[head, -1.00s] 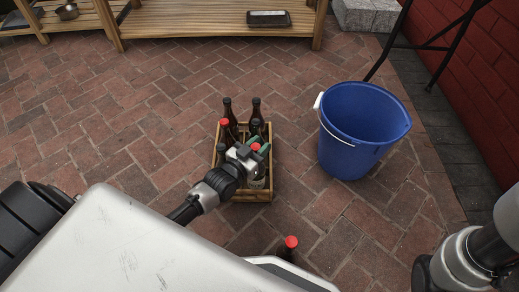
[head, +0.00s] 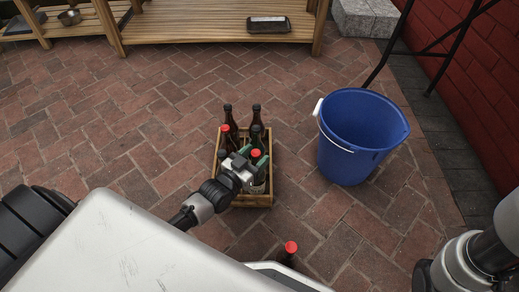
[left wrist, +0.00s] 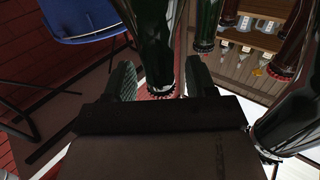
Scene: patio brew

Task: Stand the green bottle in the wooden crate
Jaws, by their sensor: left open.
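The wooden crate (head: 253,201) stands on the brick floor in the head view and holds several bottles. My left gripper (head: 254,155) is over its near part, open, with its greenish fingers on either side of a red-capped bottle. In the left wrist view, a dark green bottle (left wrist: 157,40) stands upright between the open fingers (left wrist: 160,82); I cannot tell whether they touch it. My gripper hides much of this bottle in the head view. Only part of my right arm shows at the right edge; its gripper is out of view.
Dark bottles (head: 256,115) stand in the crate's far part. Another red-capped bottle (head: 289,250) stands outside the crate, partly hidden by my body. A blue bucket (head: 350,135) is to the right. A wooden bench (head: 210,35) is behind; brick floor between is clear.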

